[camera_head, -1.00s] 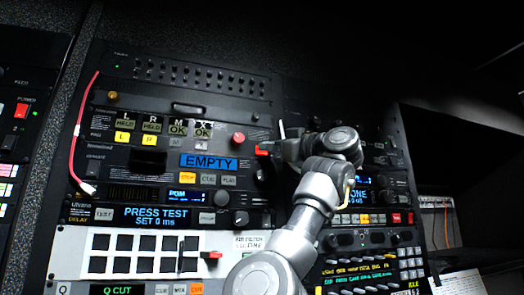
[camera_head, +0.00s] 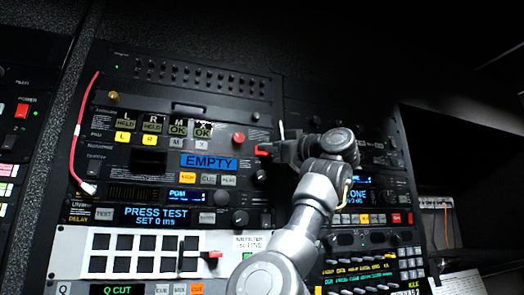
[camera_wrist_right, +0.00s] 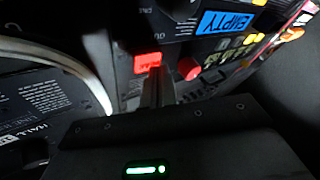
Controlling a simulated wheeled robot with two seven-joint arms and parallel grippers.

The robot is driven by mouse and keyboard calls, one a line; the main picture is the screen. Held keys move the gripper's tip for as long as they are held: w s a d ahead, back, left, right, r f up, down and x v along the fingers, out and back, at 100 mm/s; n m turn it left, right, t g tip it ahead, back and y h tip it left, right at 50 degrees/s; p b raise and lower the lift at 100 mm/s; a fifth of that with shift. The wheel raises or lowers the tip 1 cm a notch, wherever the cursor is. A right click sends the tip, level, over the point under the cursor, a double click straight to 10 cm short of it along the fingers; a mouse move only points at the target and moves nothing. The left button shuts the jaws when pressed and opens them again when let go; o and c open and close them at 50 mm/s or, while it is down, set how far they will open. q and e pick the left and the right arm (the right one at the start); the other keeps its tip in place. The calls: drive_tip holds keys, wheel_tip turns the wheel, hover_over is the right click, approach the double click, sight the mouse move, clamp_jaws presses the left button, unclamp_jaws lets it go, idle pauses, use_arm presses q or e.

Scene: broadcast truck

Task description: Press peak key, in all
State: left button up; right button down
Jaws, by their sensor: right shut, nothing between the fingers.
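My right gripper (camera_head: 270,151) is shut and empty, reaching from the right to the black panel. Its tips are at a small red key (camera_head: 261,150). In the right wrist view the closed fingers (camera_wrist_right: 156,75) overlap the lower edge of this red key (camera_wrist_right: 146,60); I cannot tell whether they touch or press it. The key's lettering is not readable, so I cannot tell whether it is the peak key. The meter unit (camera_head: 165,125) shows L and R with HELD, and two OK windows. Its L and R keys below are lit yellow. My left gripper is not in view.
A round red button (camera_head: 239,138) sits just left of the red key, above the blue EMPTY display (camera_head: 208,162). A thin lever (camera_head: 282,130) stands close above my gripper. A red cable (camera_head: 78,140) hangs at the left. A shelf recess opens at the right.

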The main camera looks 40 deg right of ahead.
drive_tip(key=shift+w+d, duration=0.15)
drive_tip(key=shift+w, duration=0.1)
idle(0.6)
drive_tip(key=shift+s+a+f+b, duration=0.2)
drive_tip(key=shift+s+b, duration=0.3)
drive_tip(key=shift+b, duration=0.25)
drive_tip(key=shift+s+a+r, duration=0.1)
drive_tip(key=shift+s+r, duration=0.1)
drive_tip(key=s+b, duration=0.1)
drive_tip(key=s+a+b, duration=0.1)
drive_tip(key=s, duration=0.1)
drive_tip(key=s+b, duration=0.1)
drive_tip(key=shift+s+a, duration=0.3)
drive_tip(key=shift+s, duration=0.05)
idle(0.5)
